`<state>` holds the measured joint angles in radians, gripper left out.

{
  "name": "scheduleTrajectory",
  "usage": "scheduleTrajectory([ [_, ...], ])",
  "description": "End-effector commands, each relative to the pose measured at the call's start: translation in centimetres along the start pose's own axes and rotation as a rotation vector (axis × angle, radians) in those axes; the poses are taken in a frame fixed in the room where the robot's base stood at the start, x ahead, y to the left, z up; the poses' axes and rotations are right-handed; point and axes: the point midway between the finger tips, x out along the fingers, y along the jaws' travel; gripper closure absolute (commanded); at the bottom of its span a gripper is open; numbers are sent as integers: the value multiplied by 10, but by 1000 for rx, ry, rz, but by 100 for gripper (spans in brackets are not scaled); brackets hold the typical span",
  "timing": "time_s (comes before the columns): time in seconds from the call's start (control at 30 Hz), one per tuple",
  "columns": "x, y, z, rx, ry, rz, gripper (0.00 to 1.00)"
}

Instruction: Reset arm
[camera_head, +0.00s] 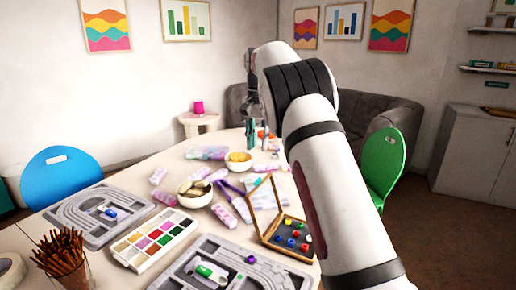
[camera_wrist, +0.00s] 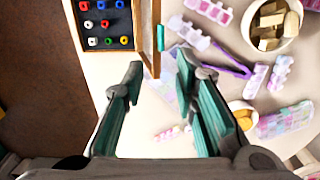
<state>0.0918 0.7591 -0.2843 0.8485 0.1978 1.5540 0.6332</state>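My arm is raised across the right half of the head view, bent at the top with its end hanging down. My gripper (camera_head: 252,133) hangs over the far part of the white table (camera_head: 150,190). In the wrist view my gripper (camera_wrist: 158,72) has its two teal-padded fingers spread apart with nothing between them. An open wooden box (camera_head: 262,236) with several coloured beads in its dark inside stands on the table near my arm. It also shows at the top left of the wrist view (camera_wrist: 122,33).
Two grey bead boards (camera_head: 75,222) (camera_head: 226,245) lie at the near side, with a paint-like bead tray (camera_head: 120,248) between them. Bowls (camera_head: 195,200) (camera_wrist: 248,25) and pastel cases stand mid-table. A blue chair (camera_head: 60,180) and a green chair (camera_head: 383,165) flank the table.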

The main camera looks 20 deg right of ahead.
Motion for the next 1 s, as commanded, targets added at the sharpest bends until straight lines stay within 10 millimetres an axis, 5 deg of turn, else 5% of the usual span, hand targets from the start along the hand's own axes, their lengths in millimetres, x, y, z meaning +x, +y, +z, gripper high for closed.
scheduleTrajectory([
  [0.4,0,0,0,-1,0,-1,73],
  [0.57,-21,10,12,-24,6,-20,73],
  [1.0,-125,95,134,-279,66,-136,73],
])
